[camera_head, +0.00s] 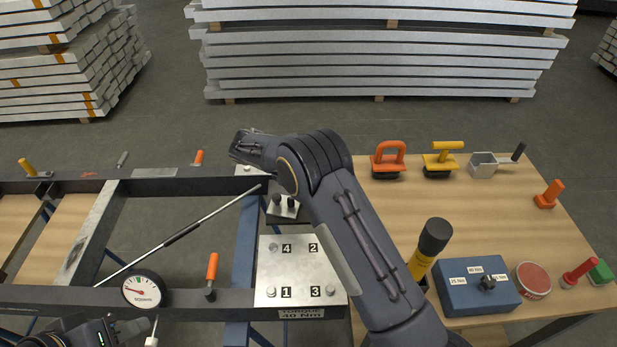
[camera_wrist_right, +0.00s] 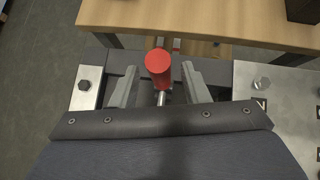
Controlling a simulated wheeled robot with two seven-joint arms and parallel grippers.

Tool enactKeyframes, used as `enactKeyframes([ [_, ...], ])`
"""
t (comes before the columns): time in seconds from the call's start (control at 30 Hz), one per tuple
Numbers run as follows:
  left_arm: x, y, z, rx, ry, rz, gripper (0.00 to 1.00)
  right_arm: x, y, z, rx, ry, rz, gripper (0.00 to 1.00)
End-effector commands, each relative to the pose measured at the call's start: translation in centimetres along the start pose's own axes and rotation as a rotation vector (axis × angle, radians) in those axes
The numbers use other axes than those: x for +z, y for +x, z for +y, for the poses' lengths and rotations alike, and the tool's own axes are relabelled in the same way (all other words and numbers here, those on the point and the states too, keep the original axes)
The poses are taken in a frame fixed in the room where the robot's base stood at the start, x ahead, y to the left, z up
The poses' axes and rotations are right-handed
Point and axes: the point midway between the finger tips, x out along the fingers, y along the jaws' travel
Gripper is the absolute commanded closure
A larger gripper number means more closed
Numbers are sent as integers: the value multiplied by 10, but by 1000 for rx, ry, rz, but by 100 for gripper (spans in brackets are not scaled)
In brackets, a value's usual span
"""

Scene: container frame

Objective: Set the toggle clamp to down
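In the right wrist view, an upright red cylindrical handle (camera_wrist_right: 158,68) on a thin metal stem stands between the fingers of my right gripper (camera_wrist_right: 160,88). It appears to be the toggle clamp's handle. The fingers are apart, one on each side, with gaps to the handle. In the head view my right arm reaches across to the dark frame's far corner, and its wrist hides the red handle. My left gripper (camera_head: 112,328) is at the bottom left edge, partly cut off, near the round gauge; its finger opening is unclear.
A numbered metal plate (camera_head: 300,265) lies on the dark frame, beside my right arm. Orange-handled clamps (camera_head: 211,270) stand on the rails. A gauge (camera_head: 142,291) and a long rod (camera_head: 185,232) are at left. The wooden table (camera_head: 490,220) holds tools and a blue box (camera_head: 465,288).

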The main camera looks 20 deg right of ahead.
Motion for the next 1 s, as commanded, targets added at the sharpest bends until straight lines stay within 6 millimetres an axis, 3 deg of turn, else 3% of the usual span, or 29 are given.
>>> enactKeyframes([
  [0.27, 1, 1, 0, 0, 0, 0, 64, -1, -4, 0, 1, 0, 1, 59],
  [0.7, 5, 10, -5, 0, 0, 0, 64, -1, -69, 0, 2, 1, 1, 59],
  [1.0, 5, 10, -5, 0, 0, 0, 64, 0, -78, 0, -1, -1, 0, 59],
])
